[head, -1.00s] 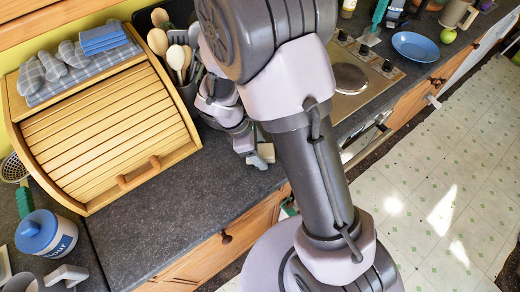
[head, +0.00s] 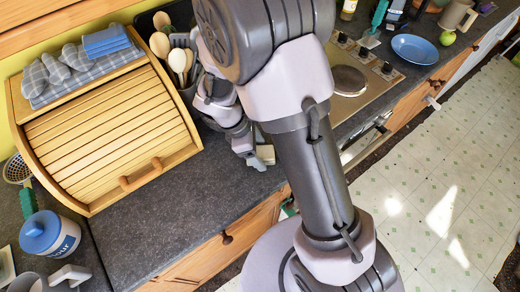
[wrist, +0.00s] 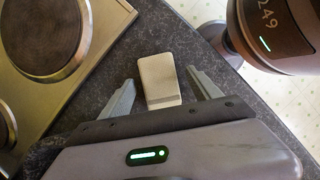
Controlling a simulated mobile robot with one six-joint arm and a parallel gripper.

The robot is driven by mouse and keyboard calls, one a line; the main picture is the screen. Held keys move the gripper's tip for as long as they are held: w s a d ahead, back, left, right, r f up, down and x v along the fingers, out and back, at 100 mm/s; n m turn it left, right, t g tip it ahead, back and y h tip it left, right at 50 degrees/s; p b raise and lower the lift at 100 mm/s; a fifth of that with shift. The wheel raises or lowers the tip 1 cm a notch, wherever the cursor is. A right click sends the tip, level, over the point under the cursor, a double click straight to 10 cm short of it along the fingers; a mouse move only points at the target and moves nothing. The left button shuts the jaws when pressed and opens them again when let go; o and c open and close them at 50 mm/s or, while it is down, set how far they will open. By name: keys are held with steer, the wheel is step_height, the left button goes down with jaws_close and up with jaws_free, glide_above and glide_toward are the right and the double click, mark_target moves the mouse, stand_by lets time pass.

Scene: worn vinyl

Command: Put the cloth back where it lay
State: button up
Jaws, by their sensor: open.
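A folded blue cloth (head: 105,42) lies on top of the wooden bread bin at the upper left. Beneath and beside it are a grey checked cloth (head: 62,85) and grey checked mitts (head: 52,66). My gripper (head: 254,160) is low over the dark worktop, to the right of the bin and away from these cloths. In the wrist view my gripper (wrist: 161,79) is open, with a pale block (wrist: 158,78) between its fingers. Gaps show on both sides of the block. My arm hides part of the worktop in the head view.
The bread bin (head: 110,130) stands left, with a utensil holder (head: 188,90) behind my gripper. A hob (head: 350,85) and blue plate (head: 415,48) are to the right. A blue-lidded canister (head: 48,233) stands front left. Worktop before the bin is clear.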

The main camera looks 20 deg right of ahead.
steer(key=shift+p+v, duration=3.05)
steer(key=shift+v, duration=0.4)
steer(key=p+v, duration=0.5)
steer(key=v, duration=1.2)
steer(key=shift+r, duration=0.15)
steer(key=shift+a, duration=0.1)
steer(key=s+d+f+m+t+y+b, duration=0.1)
steer(key=s+d+m+t+y+b, duration=0.1)
steer(key=s+m+b, duration=0.5)
steer(key=s+d+f+m+t+y+b, duration=0.2)
steer(key=s+d+m+t+y+b, duration=0.1)
steer(key=s+m+b, duration=0.5)
steer(key=m+t+y+b, duration=0.1)
steer(key=m+t+b, duration=0.1)
steer(key=m, duration=0.2)
steer(key=shift+s+d, duration=0.15)
